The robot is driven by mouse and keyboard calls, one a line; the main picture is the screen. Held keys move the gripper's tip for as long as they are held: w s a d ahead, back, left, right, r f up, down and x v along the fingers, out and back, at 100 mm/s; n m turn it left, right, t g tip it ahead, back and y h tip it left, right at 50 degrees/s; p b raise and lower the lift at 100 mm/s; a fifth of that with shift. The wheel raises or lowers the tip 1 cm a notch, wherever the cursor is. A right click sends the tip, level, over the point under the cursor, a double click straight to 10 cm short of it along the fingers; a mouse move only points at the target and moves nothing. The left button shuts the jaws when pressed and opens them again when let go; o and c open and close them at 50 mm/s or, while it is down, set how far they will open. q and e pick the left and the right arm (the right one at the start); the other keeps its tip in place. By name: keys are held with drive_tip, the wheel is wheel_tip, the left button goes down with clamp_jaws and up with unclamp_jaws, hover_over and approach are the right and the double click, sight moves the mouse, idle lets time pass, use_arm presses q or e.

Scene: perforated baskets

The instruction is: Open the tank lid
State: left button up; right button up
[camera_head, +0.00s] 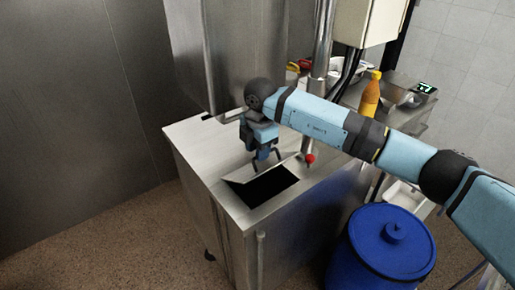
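The tank lid (241,176) is a thin, light metal flap on the steel tank top (196,141). It stands raised and tilted along the far side of a dark rectangular opening (268,187). My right gripper (267,160) points down just behind the lid. Its two dark fingers look apart, with nothing seen held between them. The fingertips are close to the lid's upper edge; I cannot tell if they touch it. My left gripper is not in view.
A red knob (310,158) is right of the opening. A blue lidded barrel (384,249) stands on the floor at the front right. An orange bottle (370,94) stands on the counter behind my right arm. A tall steel housing (235,50) rises behind the tank top.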

drive_tip(key=shift+r, duration=0.15)
wheel_tip(320, 180, up, 14)
drive_tip(key=b, duration=0.1)
drive_tip(key=shift+s+d+f, duration=0.25)
drive_tip(key=shift+s+d, duration=0.05)
drive_tip(key=shift+s, duration=0.1)
